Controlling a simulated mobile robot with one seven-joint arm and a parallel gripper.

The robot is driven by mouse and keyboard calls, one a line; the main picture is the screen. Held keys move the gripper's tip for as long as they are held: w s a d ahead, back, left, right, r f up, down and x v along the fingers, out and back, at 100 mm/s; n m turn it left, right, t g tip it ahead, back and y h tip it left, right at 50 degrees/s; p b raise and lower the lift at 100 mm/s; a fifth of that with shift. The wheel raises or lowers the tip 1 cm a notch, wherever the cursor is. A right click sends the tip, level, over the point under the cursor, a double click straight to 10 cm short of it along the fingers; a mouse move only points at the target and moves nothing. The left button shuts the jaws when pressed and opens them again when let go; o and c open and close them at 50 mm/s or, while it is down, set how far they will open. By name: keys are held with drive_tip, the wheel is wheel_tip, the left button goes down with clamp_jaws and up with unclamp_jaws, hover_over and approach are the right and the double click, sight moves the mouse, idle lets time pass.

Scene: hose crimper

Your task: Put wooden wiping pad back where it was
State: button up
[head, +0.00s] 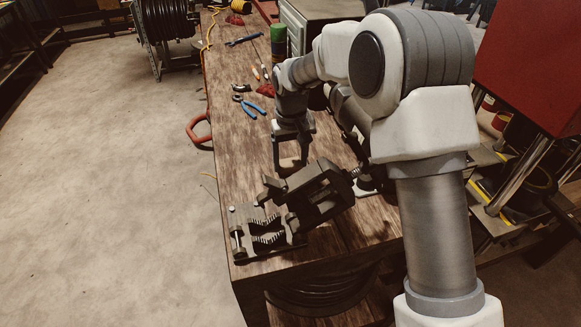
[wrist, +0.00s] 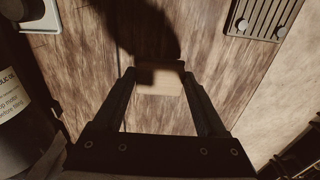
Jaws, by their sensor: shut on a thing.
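The wooden wiping pad (wrist: 162,86) is a small tan block between my fingertips in the wrist view, partly in shadow. My gripper (wrist: 159,76) is shut on it, one finger on each side. Wood-grained bench top lies beyond the pad; I cannot tell whether the pad touches it. In the head view my gripper (head: 291,160) points down over the bench, just behind the dark metal crimper (head: 318,195). The pad is not clear in that view.
The wooden bench (head: 235,160) also holds blue-handled pliers (head: 250,104), a green can (head: 278,42) and a hammer (head: 244,39) farther back. A ribbed metal plate (wrist: 265,14) and a dark labelled cylinder (wrist: 22,100) flank my gripper in the wrist view. The bench's left strip is mostly clear.

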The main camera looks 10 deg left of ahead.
sight(290, 164)
drive_tip(key=shift+f, duration=1.4)
drive_tip(key=shift+f, duration=0.15)
drive_tip(key=o, duration=1.5)
drive_tip(key=shift+c, duration=0.2)
wheel_tip(290, 164, up, 12)
drive_tip(key=shift+r, duration=0.2)
drive_tip(key=shift+s+p, duration=0.1)
drive_tip(key=shift+p, duration=0.2)
